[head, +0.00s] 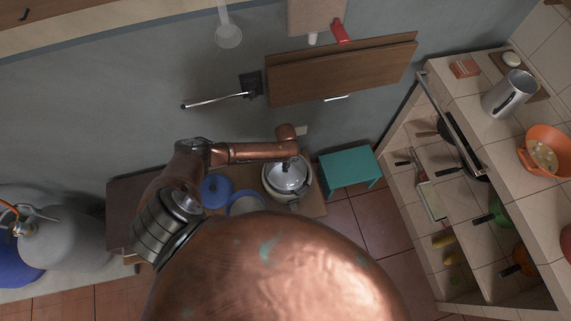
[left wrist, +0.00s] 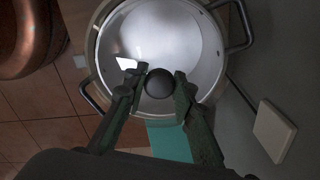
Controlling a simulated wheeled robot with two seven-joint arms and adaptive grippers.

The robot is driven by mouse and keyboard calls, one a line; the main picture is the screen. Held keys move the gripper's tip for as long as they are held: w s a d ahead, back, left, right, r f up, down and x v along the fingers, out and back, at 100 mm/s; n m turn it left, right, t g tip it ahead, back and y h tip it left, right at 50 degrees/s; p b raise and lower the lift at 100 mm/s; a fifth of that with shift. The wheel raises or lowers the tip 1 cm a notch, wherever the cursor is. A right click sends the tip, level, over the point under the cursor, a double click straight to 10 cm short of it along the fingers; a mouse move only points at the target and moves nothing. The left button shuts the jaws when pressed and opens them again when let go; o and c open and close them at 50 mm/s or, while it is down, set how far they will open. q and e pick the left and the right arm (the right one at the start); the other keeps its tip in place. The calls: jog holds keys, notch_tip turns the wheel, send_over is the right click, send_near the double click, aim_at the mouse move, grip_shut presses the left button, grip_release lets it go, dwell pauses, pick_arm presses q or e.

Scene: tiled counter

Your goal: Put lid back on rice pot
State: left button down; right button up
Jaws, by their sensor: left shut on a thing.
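The rice pot (head: 270,193) stands on a low brown table by the wall. In the left wrist view its pale rim and dark side handles (left wrist: 240,30) show. The shiny silver lid (head: 284,178) is over the pot's mouth; in the left wrist view the lid (left wrist: 165,35) appears as a bright disc inside the rim. I cannot tell whether it rests fully on the pot. My left gripper (left wrist: 159,80) is shut on the lid's round dark knob (left wrist: 159,84), one finger on each side. My right gripper is not in view.
A blue round lid or pot (head: 215,190) and another blue-rimmed vessel (head: 246,203) stand left of the rice pot on the table (head: 125,205). A teal stool (head: 350,168) is close on the right. A tiled counter (head: 470,90) with shelves stands farther right.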

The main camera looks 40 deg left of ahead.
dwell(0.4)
pick_arm(q)
jog(key=c, duration=1.5)
grip_release()
jog(key=shift+c, duration=0.2)
jog(key=o, duration=0.5)
jog(key=shift+r, duration=0.1)
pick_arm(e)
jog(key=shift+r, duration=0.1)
pick_arm(q)
jog(key=shift+r+p, duration=3.2)
jog(key=shift+r, duration=0.25)
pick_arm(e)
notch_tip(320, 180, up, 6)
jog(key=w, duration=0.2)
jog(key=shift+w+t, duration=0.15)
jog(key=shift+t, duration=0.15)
